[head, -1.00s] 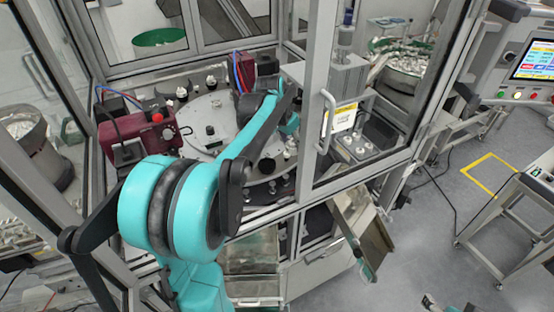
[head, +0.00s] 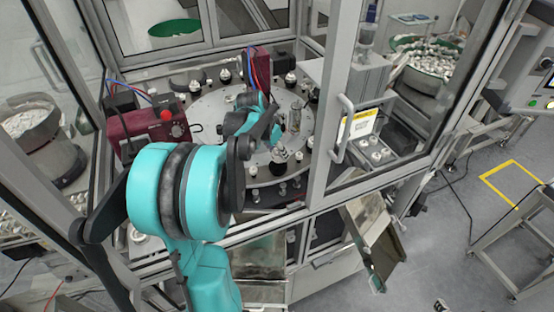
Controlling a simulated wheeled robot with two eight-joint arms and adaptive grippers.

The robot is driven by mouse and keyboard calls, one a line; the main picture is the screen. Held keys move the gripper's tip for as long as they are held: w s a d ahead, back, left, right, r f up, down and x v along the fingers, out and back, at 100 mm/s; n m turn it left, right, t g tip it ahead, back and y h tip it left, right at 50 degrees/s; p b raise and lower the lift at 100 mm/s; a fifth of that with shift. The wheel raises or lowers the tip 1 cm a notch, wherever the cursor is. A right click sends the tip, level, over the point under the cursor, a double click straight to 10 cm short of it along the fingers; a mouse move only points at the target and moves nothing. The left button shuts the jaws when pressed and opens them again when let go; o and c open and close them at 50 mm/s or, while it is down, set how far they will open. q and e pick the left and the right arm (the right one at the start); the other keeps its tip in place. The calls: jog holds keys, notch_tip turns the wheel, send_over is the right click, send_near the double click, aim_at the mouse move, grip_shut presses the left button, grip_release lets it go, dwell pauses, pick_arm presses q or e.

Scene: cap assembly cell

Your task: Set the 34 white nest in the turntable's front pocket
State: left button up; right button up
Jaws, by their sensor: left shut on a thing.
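My left arm reaches through the open front of the cell, over the round grey turntable (head: 206,115). My left gripper (head: 277,140) is small and dark and points down at the front of the turntable. It is shut on what seems to be the white nest (head: 280,154), a pale-topped piece with a dark lower part. The nest is at or just above the turntable's front rim. I cannot tell whether it touches the pocket, because the pocket beneath is hidden. My right gripper does not show.
Other nests, such as a white-topped one (head: 290,79), stand around the turntable rim. A maroon unit (head: 150,132) is left of the turntable. The door frame with its grey handle (head: 343,130) stands close on the right. A metal chute (head: 372,240) hangs below.

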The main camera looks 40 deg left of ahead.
aim_at(275, 156)
pick_arm(q)
notch_tip(275, 156, down, 4)
jog(key=shift+f, duration=0.1)
dwell(0.4)
jog(key=o, duration=1.2)
jog(key=shift+c, duration=0.2)
jog(key=v, duration=1.2)
jog(key=shift+p, duration=0.35)
